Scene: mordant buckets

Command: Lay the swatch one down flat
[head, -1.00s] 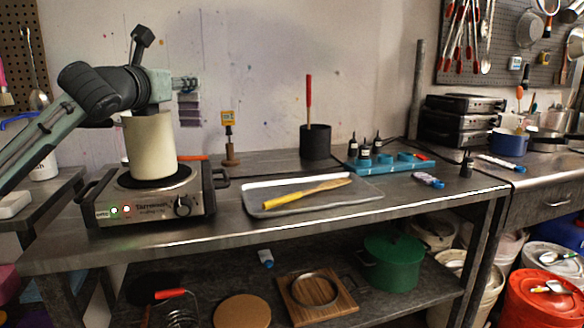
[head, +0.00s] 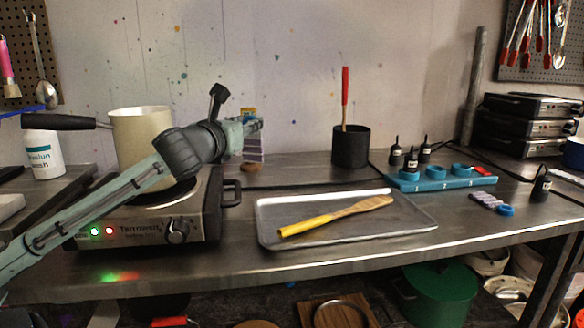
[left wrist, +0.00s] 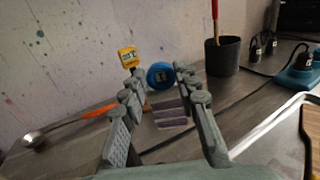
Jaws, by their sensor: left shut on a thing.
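My left gripper (head: 256,125) is in the air to the right of the hot plate and left of the black holder. It is shut on a swatch (head: 254,150), a strip with purple bands that hangs below the jaws. In the left wrist view the swatch's blue round end (left wrist: 160,75) shows between the fingers (left wrist: 165,88), with its banded strip (left wrist: 170,112) below. The number on the blue end is too small to read surely. A second banded swatch (head: 487,201) with a blue end lies on the table at the right. My right gripper is not in view.
A grey tray (head: 262,222) with a yellow-handled wooden spatula (head: 337,214) lies mid-table. A hot plate (head: 150,232) with a cream pot (head: 143,140) stands left. A black holder (head: 351,146), small dark bottles and a blue rack (head: 440,184) stand behind and right. The front strip is bare.

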